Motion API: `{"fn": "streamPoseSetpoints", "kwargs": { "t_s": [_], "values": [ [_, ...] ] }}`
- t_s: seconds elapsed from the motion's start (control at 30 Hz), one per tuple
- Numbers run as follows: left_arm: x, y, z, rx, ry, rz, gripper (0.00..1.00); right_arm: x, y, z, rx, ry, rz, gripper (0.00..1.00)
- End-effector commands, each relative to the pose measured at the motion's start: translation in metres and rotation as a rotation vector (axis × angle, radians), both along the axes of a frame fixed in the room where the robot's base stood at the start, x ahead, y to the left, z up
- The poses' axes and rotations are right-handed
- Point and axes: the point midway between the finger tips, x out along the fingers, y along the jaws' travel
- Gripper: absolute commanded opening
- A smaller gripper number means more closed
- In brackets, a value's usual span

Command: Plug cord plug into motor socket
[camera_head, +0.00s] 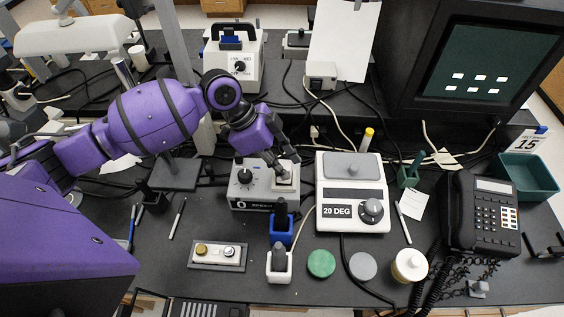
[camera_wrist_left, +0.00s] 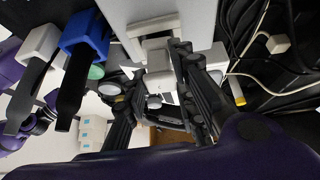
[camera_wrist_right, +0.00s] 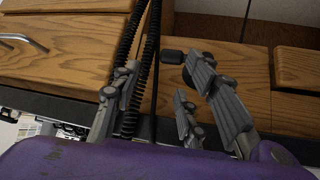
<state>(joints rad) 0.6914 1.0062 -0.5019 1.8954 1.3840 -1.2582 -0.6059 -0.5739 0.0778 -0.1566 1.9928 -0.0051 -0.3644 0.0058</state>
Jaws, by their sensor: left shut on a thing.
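My left gripper (camera_head: 281,163) reaches down over the right end of the grey box marked SPEED (camera_head: 250,190), which has a black knob. A pale square socket (camera_head: 285,185) is on that end of the box. In the left wrist view my left gripper (camera_wrist_left: 165,85) is shut on a white block, the cord plug (camera_wrist_left: 159,62), right at a white frame on the box. The fingers partly hide it, and I cannot tell whether it is seated. My right gripper (camera_wrist_right: 165,85) shows only in its wrist view, open and empty, in front of wooden drawers.
The scale-like device marked 20 DEG (camera_head: 352,205) stands close to the right of the box. Blue (camera_head: 282,228) and white (camera_head: 279,266) holders with dark tools stand in front. A black phone (camera_head: 480,215) is at the right. Coiled cords (camera_wrist_right: 130,110) hang near my right gripper.

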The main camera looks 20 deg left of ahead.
Motion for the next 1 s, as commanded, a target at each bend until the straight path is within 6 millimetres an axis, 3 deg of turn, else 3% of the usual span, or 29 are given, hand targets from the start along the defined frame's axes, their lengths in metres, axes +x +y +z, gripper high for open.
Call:
{"fn": "streamPoseSetpoints", "kwargs": {
  "t_s": [0.77,0.8,0.93,1.0],
  "values": [
    [0.0,0.0,-0.012,-0.001,0.001,0.0,0.0,-0.005,0.0,-0.005,0.0,0.011,0.0,0.4],
    [0.0,0.0,-0.012,-0.001,0.0,0.0,0.3,-0.004,0.0,-0.005,0.0,0.01,0.0,0.4],
    [0.0,0.0,-0.012,-0.001,0.0,0.0,0.47,-0.003,0.0,-0.005,0.0,0.008,0.0,0.4],
    [0.0,0.0,-0.012,0.0,0.0,0.0,0.47,-0.003,0.0,-0.004,0.001,0.007,0.001,0.4]
  ]
}}
